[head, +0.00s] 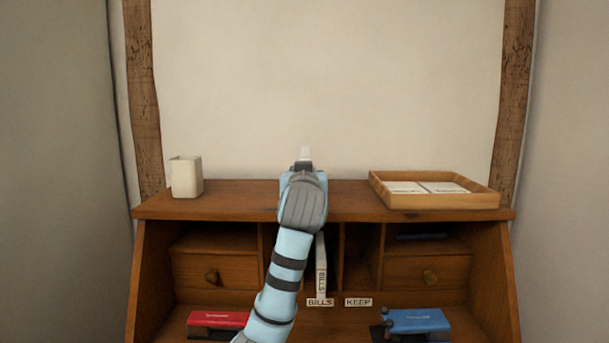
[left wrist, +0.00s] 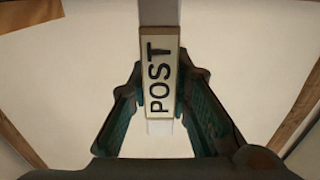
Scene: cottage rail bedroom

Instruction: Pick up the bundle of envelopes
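The bundle of envelopes (left wrist: 163,18) shows edge-on in the left wrist view, with a cream band reading POST (left wrist: 160,78) around it. My left gripper (left wrist: 160,85) has a finger against each side of the band and is shut on the bundle. In the head view a small white piece, apparently the bundle (head: 305,152), shows just beyond my left gripper (head: 302,167), which is above the desk top. The gripper and arm hide most of the bundle. My right gripper is not in view.
The wooden desk (head: 240,200) carries a white cup (head: 187,177) at left and a wooden tray (head: 435,201) with papers at right. Below are slots labelled BILLS (head: 320,302) and KEEP (head: 358,302), a BILLS bundle (head: 321,262), a red device (head: 219,319) and a blue one (head: 418,320).

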